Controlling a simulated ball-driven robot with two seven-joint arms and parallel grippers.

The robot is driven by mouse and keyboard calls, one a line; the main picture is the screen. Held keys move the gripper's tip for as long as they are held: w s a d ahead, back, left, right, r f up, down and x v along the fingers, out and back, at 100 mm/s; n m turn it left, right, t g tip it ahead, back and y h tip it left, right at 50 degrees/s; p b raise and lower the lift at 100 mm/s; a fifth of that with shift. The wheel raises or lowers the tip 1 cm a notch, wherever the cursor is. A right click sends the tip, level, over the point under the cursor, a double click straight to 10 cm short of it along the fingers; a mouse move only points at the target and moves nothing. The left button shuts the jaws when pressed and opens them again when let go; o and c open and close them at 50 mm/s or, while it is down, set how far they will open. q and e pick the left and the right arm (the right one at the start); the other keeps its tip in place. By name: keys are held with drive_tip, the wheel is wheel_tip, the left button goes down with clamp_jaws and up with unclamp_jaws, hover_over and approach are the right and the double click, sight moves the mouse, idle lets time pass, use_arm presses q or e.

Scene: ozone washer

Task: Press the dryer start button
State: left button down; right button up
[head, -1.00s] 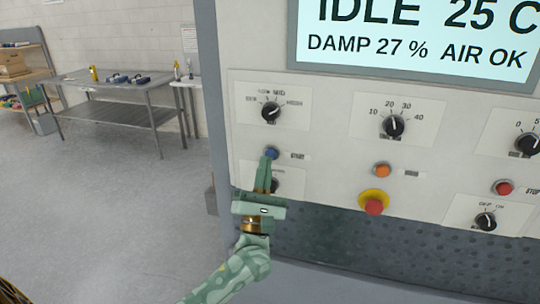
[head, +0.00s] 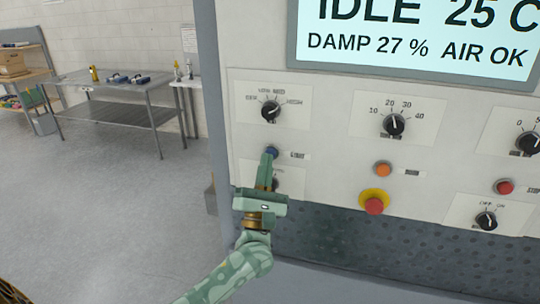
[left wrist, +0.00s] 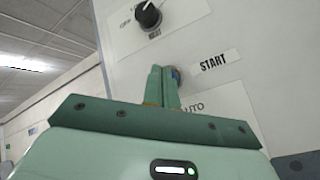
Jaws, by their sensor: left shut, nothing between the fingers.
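The blue start button (head: 271,152) sits on the light panel below the upper left knob, with a label to its right. In the left wrist view the button (left wrist: 176,73) shows partly behind my fingertips, beside the START label (left wrist: 214,62). My left gripper (head: 265,160) is shut and empty, its fingertips pointing up at the lower edge of the button. In the left wrist view its fingers (left wrist: 160,72) overlap the button's left side. I cannot tell whether they touch it. The display (head: 420,38) reads IDLE 25 C, DAMP 27 %, AIR OK. My right gripper is not in view.
Close by are the heat-level knob (head: 271,110), a knob partly hidden behind my gripper, an orange button (head: 383,169), a red mushroom button on yellow (head: 374,202) and a red button (head: 504,187). A metal table (head: 120,100) stands far left.

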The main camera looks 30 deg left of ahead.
use_arm(q)
drive_tip(key=shift+w+a, duration=0.1)
drive_tip(key=shift+w, duration=0.3)
idle(0.8)
drive_tip(key=shift+s+d, duration=0.2)
drive_tip(key=shift+s, duration=0.65)
drive_tip(key=s+p, duration=0.1)
drive_tip(key=s, duration=0.1)
drive_tip(key=s+d+p, duration=0.1)
drive_tip(key=s, duration=0.2)
drive_tip(key=shift+d, duration=0.1)
drive_tip(key=shift+w, duration=0.1)
idle(0.8)
